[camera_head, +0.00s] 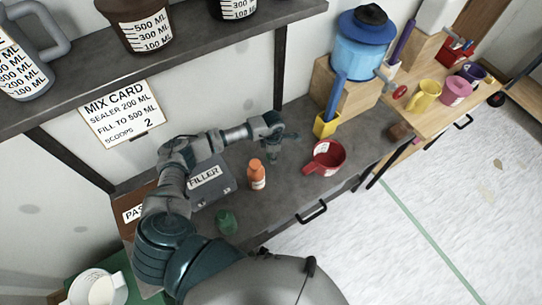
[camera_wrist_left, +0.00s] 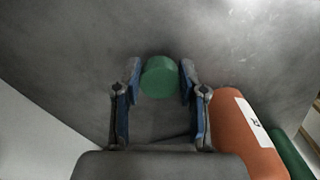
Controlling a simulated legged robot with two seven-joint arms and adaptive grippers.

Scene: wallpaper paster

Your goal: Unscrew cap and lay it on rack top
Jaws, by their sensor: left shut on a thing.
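My left gripper (camera_head: 272,145) is low over the bench, to the right of and behind an orange bottle with a white label (camera_head: 257,174). In the left wrist view its fingers (camera_wrist_left: 160,85) are shut on a round green piece (camera_wrist_left: 160,77) that looks like a cap. Whether the piece is attached to anything below is hidden. The orange bottle (camera_wrist_left: 245,135) stands upright beside the right finger, apart from the green piece. Another green object (camera_head: 227,222) stands near the bench's front edge. I cannot tell which thing is the rack. My right gripper is out of view.
A grey FILLER box (camera_head: 210,187) is left of the orange bottle. A red mug (camera_head: 326,157) stands to the right, with a yellow holder (camera_head: 325,125) behind it. A dark shelf (camera_head: 190,55) overhangs the back. Bare bench lies between bottle and mug.

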